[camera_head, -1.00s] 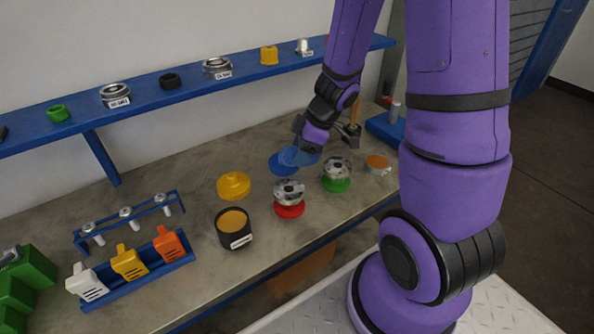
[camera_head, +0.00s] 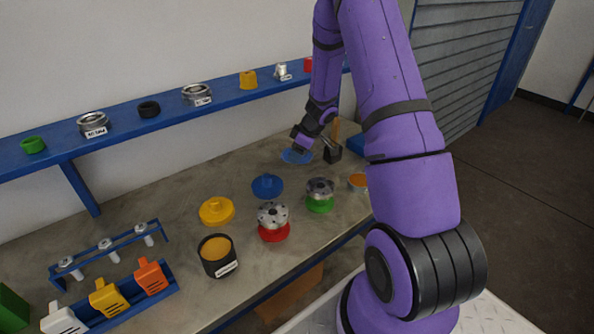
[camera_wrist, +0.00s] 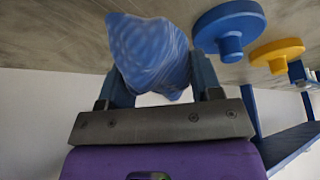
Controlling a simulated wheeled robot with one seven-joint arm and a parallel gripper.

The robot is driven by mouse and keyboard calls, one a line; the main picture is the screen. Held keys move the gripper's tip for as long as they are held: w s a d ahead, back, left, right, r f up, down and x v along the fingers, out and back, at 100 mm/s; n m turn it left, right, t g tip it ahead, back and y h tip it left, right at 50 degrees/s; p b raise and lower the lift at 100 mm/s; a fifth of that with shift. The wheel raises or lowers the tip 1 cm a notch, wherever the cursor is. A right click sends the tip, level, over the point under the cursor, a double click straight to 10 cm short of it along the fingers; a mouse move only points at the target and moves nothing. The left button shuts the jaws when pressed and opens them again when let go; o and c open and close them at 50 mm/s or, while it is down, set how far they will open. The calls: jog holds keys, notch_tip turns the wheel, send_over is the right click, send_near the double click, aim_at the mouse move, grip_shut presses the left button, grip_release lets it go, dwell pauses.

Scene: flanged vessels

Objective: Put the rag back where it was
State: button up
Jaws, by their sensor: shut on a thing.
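The blue rag (camera_head: 296,156) is at the far part of the bench, below my gripper (camera_head: 300,146). In the wrist view the rag (camera_wrist: 150,55) is bunched between the two fingers of my gripper (camera_wrist: 160,82), which is shut on it. In the head view the rag is low over the bench top; I cannot tell whether it touches it. A dark block with a wooden-handled tool (camera_head: 332,148) stands just right of the rag.
A blue flanged piece (camera_head: 267,186), a yellow one (camera_head: 217,210), metal flanges on a red base (camera_head: 274,222) and a green base (camera_head: 320,195), and a black pot (camera_head: 217,256) stand nearer. A blue shelf (camera_head: 120,122) runs along the wall. Bare bench lies left of the rag.

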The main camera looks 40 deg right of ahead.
aim_at(294, 174)
jog(key=shift+f, duration=3.25)
jog(key=o, duration=1)
jog(key=shift+f, duration=0.15)
